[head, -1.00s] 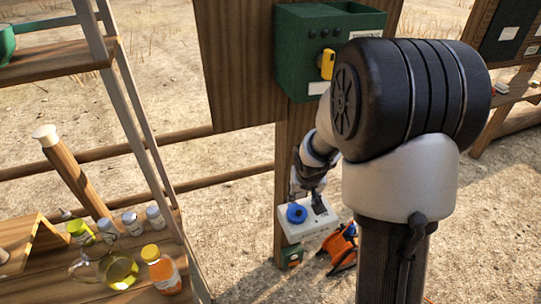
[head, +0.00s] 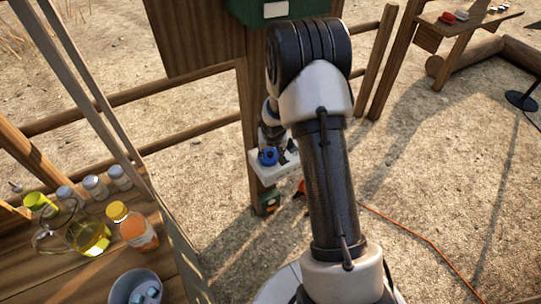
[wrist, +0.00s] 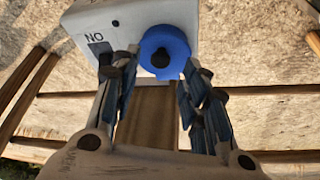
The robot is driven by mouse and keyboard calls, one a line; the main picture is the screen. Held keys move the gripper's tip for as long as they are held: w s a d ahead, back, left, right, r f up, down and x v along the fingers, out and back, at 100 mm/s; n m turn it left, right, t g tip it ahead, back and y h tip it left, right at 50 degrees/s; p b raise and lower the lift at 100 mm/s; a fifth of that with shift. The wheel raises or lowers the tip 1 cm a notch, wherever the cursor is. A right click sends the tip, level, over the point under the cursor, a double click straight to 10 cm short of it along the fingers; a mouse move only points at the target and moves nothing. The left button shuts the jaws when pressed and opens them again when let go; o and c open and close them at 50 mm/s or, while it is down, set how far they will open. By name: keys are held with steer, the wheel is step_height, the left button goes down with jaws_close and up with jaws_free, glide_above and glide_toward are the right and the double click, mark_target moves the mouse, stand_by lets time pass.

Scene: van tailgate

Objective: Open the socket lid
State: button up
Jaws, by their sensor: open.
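A white socket box (head: 265,171) is fixed to a wooden post, and a round blue socket lid (head: 267,156) is on its face. In the wrist view the blue lid (wrist: 163,50) has a dark centre, and the white box (wrist: 125,18) carries a dark patch marked "NO". My gripper (wrist: 157,76) is open, with one finger on each side of the lid's lower part. The right fingertip is close to the lid's edge; I cannot tell whether it touches. In the head view my arm partly hides the box and the gripper.
An orange cable (head: 420,238) lies on open sandy ground at right.

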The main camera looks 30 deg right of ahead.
mark_target(270, 153)
steer(key=shift+x, duration=1.65)
jaws_close()
